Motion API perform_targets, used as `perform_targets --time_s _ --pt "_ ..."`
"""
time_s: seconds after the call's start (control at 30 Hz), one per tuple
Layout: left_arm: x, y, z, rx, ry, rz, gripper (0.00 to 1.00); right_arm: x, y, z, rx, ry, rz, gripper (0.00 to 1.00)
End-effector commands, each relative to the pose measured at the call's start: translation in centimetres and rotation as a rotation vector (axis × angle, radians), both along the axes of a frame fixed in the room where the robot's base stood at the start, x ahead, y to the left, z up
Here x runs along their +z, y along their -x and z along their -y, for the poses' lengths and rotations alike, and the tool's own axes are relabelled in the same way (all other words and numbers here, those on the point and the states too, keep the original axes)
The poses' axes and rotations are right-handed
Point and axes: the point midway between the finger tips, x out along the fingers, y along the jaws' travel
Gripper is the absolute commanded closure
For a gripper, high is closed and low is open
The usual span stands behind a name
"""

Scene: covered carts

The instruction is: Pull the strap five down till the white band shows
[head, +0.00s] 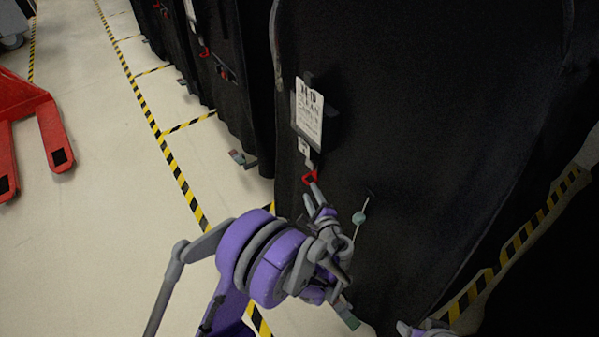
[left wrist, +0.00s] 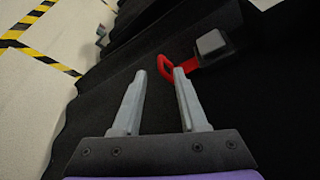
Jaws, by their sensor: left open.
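A black covered cart (head: 430,110) fills the right of the head view. A strap with a red pull loop (head: 310,178) hangs on its front below a white label (head: 309,112). I cannot read a strap number clearly. In the left wrist view the red loop (left wrist: 167,67) joins a grey block (left wrist: 211,44). My left gripper (head: 315,190) is open just below the loop. In the left wrist view its fingertips (left wrist: 159,73) stand either side of the loop's lower end, with nothing gripped. No white band can be made out on the strap. My right gripper is not clearly in view.
A cord with a pale green round piece (head: 359,217) hangs right of my left gripper. More black covered carts (head: 225,85) stand at the back. A red pallet jack (head: 50,125) is at the left. Floor between it and the yellow-black tape (head: 170,155) is clear.

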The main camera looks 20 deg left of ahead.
Motion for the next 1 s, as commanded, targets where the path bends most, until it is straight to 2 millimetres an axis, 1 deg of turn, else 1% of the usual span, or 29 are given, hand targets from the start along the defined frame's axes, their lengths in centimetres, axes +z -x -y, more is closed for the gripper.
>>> perform_targets --time_s 0.17,0.4,0.5,0.7,0.97,1.0 --pt "-0.5 -2.2 -1.7 0.005 0.000 0.000 0.58 -0.1 0.0 0.0 0.000 0.000 -0.001 0.35" --pt "-1.6 -6.0 -4.1 0.004 0.002 -0.001 0.58 -0.4 0.0 0.0 0.000 0.000 -0.002 0.35" --pt "-1.8 -7.1 -4.8 0.003 0.003 -0.002 0.58 -0.5 0.0 0.0 0.000 0.000 -0.002 0.35" --pt "-2.1 -8.3 -5.5 0.001 0.003 -0.002 0.58 -0.6 0.0 0.0 0.000 0.000 -0.002 0.35" --pt "-2.1 -8.4 -5.5 0.001 0.004 -0.001 0.58 -0.6 0.0 0.0 0.000 0.000 -0.002 0.35" --pt "-2.1 -8.4 -5.5 0.001 0.003 -0.002 0.61 -0.6 0.0 0.0 0.000 0.000 -0.002 0.35"
